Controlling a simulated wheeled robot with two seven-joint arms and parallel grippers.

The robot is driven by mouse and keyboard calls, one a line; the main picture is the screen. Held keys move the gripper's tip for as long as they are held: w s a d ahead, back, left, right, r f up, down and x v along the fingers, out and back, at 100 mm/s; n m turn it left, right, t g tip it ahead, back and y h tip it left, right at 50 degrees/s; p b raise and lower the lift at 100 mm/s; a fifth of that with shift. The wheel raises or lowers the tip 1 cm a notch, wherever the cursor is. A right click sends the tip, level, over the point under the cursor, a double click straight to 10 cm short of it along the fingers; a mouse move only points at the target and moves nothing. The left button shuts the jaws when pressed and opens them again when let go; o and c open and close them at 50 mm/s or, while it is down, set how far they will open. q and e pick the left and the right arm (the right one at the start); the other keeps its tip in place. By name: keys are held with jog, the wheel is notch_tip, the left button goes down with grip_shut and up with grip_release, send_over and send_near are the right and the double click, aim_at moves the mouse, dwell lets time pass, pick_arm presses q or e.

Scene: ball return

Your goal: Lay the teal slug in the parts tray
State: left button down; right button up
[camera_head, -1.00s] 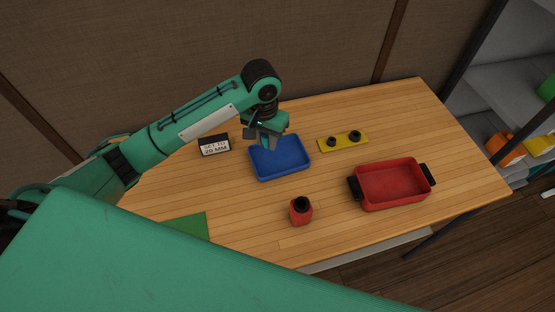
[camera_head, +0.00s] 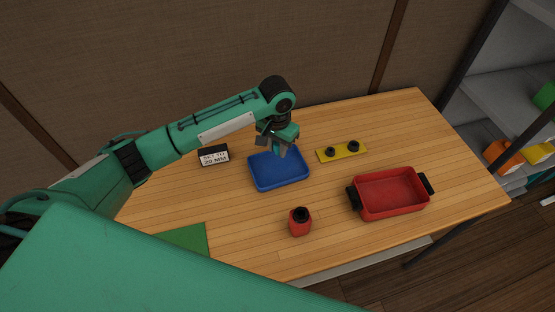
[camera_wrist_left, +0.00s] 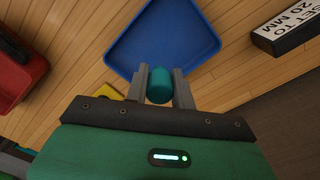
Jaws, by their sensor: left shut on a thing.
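My left gripper (camera_head: 279,150) is over the blue tray (camera_head: 279,181), near its back edge in the head view. In the left wrist view its two fingers (camera_wrist_left: 160,88) are shut on the teal slug (camera_wrist_left: 159,85), a short cylinder held between the fingertips. The blue tray (camera_wrist_left: 128,45) lies beyond the slug in that view and its visible floor is empty. In the head view the slug is too small and too close to the fingers to tell apart. My right gripper is in neither view.
A sign (camera_head: 214,155) stands left of the tray. A yellow plate with two black knobs (camera_head: 342,152) lies to its right. A red cup-like block (camera_head: 300,222) stands in front. A red pan with black handles (camera_head: 391,193) is at right. A green mat (camera_head: 184,239) lies at front left.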

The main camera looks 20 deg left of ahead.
aim_at(277, 154)
pick_arm(q)
notch_tip(277, 154, down, 3)
jog(key=shift+f, duration=0.15)
notch_tip(277, 154, down, 4)
jog(key=shift+f+p, duration=0.2)
jog(key=shift+p, duration=0.4)
jog(key=c, duration=1.2)
grip_release()
jog(key=shift+f, duration=0.1)
jog(key=shift+o, duration=0.2)
